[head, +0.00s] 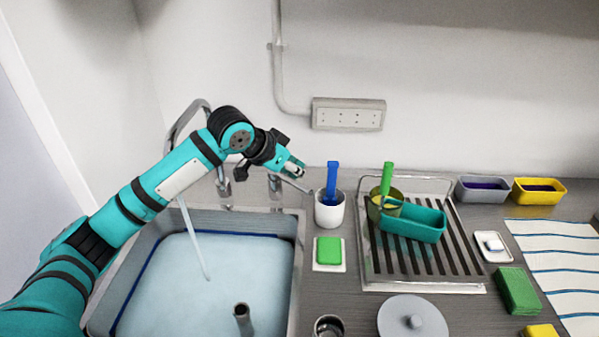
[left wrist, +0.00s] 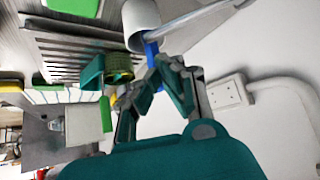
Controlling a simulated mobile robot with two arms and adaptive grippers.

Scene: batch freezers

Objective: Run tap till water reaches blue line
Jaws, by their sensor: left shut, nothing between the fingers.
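The chrome tap (head: 190,117) arches over the sink, partly hidden by my left arm. A thin stream of water (head: 194,240) runs into the sink (head: 299,262). Pale water (head: 215,275) fills much of it, its edge close to the blue line (head: 133,283) on the inner wall; I cannot tell whether it touches. The tap's lever (head: 295,186) points right, just below my left gripper (head: 300,168). That gripper is shut and empty, above the counter behind the sink. A metal rod, seemingly the lever, shows in the left wrist view (left wrist: 203,18). My right gripper is out of view.
A white cup (head: 328,212) with a blue-handled brush stands right of the sink. A pipe (head: 242,313) stands in the water.

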